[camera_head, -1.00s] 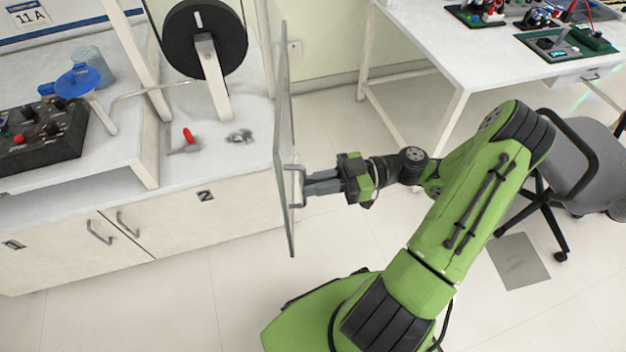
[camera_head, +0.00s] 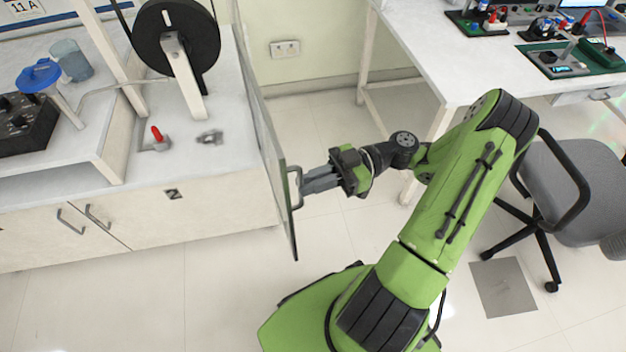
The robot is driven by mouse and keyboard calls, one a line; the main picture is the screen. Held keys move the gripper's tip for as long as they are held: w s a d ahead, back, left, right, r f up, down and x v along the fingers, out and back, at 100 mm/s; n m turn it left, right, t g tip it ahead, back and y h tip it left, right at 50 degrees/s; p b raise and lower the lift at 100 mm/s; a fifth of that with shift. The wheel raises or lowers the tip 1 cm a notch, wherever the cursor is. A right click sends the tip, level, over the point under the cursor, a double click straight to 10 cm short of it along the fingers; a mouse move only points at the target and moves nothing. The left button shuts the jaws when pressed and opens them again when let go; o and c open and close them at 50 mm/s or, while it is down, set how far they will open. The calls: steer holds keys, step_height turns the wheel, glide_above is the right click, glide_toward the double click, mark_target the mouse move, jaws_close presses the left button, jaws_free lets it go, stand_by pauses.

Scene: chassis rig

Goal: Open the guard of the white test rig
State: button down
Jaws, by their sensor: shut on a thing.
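The white test rig (camera_head: 215,215) stands at the left, with a black wheel (camera_head: 172,62) on a pale post. Its guard (camera_head: 262,130) is a clear panel seen nearly edge-on at the rig's right end, swung out from the rig's front. The guard's grey handle (camera_head: 298,188) is on its right face, near the lower free edge. My gripper (camera_head: 306,184) reaches from the right and is shut on the handle. The exact finger contact is small in view.
A red-handled clamp (camera_head: 157,138) and a small metal part (camera_head: 209,137) lie on the rig's top. A white bench (camera_head: 455,60) with electronics stands at upper right. A grey chair (camera_head: 575,195) is at the right. Floor in front of the rig is clear.

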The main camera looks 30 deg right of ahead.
steer(key=shift+w+r, duration=0.1)
steer(key=shift+w, duration=0.05)
steer(key=c, duration=1.2)
jaws_free()
steer(key=shift+w, duration=0.1)
steer(key=shift+o, duration=0.2)
steer(key=s+d+p, duration=0.1)
steer(key=d+p, duration=0.4)
steer(key=d, duration=1)
steer(key=shift+s+d+p, duration=0.35)
steer(key=shift+p, duration=0.05)
